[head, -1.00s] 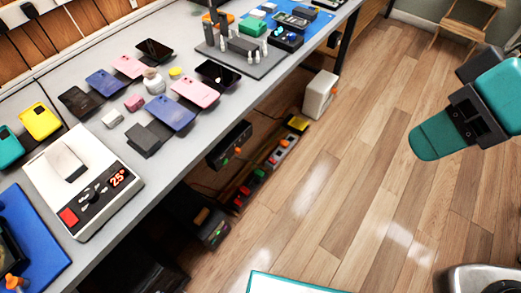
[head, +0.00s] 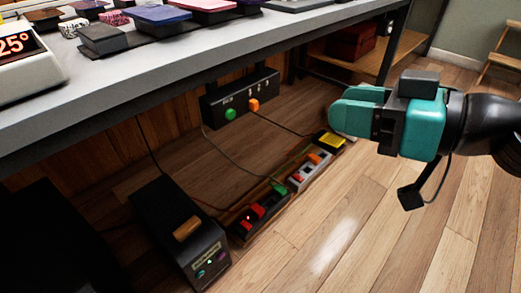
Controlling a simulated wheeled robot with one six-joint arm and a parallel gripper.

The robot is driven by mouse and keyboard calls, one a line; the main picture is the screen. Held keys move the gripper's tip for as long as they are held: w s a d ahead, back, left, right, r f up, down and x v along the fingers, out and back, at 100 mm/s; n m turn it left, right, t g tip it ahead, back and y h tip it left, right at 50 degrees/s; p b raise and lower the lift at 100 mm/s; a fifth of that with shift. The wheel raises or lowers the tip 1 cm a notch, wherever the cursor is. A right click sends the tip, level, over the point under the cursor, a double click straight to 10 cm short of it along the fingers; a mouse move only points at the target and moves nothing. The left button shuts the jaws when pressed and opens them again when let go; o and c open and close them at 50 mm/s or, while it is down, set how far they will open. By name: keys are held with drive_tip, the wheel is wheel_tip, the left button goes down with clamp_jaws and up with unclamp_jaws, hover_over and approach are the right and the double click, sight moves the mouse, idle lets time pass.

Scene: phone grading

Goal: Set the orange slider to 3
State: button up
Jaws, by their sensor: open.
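Several orange parts show, and none is clearly marked as the slider. One is a small orange piece (head: 254,105) on the front of a black box (head: 222,102) under the table edge, beside a green knob (head: 230,114). Another orange piece (head: 314,158) sits on a light power strip (head: 303,176) on the floor. A tan-orange bar (head: 187,228) lies on top of a black floor unit (head: 160,225). No scale or number 3 is readable. My gripper (head: 345,110) is open and seems empty, right of the black box, touching none of these.
The grey table (head: 150,75) overhangs the boxes, with phones along its top. Cables run from the black box towards the floor strips. A dark strip (head: 255,212) with red and green pieces lies beside the floor unit. The wooden floor at right is clear.

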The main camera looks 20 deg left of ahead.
drive_tip(key=w+f+m+t+y+b, duration=0.1)
drive_tip(key=w+f+t+b, duration=0.3)
drive_tip(key=f+b, duration=0.6)
drive_tip(key=p, duration=0.3)
approach(257, 106)
drive_tip(key=x, duration=0.9)
clamp_jaws()
